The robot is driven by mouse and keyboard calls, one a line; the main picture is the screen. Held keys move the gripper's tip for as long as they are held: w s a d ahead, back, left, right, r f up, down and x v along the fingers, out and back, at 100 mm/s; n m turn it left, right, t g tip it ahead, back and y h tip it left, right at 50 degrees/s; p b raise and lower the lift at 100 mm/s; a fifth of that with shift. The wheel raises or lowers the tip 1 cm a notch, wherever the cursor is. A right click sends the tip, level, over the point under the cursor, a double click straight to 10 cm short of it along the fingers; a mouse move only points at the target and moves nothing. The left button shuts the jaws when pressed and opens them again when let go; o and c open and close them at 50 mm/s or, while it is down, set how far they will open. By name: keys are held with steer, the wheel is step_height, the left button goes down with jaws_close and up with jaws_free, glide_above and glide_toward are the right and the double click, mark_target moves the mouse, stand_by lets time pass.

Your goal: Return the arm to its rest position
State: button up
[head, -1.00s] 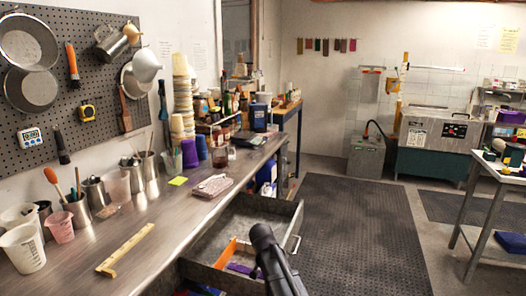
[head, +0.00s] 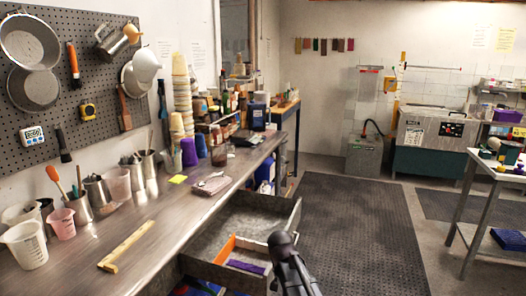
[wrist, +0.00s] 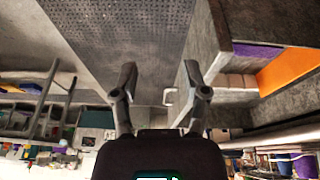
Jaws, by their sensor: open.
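My gripper (wrist: 158,85) shows in the wrist view with its two dark fingers spread apart and nothing between them. Part of my arm shows at the bottom of the head view, in front of the open drawer (head: 228,222); the fingertips cannot be made out there. In the wrist view the drawer's grey wall (wrist: 208,45) is just right of the right finger, and I cannot tell the gap between them. The dark floor mat (wrist: 125,30) lies beyond the fingers.
The open drawer holds an orange divider (head: 222,248) and a purple item (head: 245,266). The steel workbench (head: 150,215) on the left carries cups, jugs and a wooden strip (head: 127,246). Open floor mat (head: 355,225) lies to the right. A side table (head: 490,170) stands at far right.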

steer(key=s+d+n+g+y, duration=0.1)
steer(key=s+d+n, duration=0.1)
steer(key=s+d, duration=0.45)
steer(key=s+d+n+g, duration=0.1)
steer(key=s+d, duration=0.3)
steer(key=s, duration=0.5)
step_height(320, 180, down, 11)
steer(key=s+g+b, duration=0.1)
steer(key=s+b, duration=0.1)
steer(key=b, duration=0.8)
step_height(320, 180, up, 18)
steer(key=p, duration=1.7)
steer(key=shift+p, duration=0.35)
steer(key=shift+a, duration=0.1)
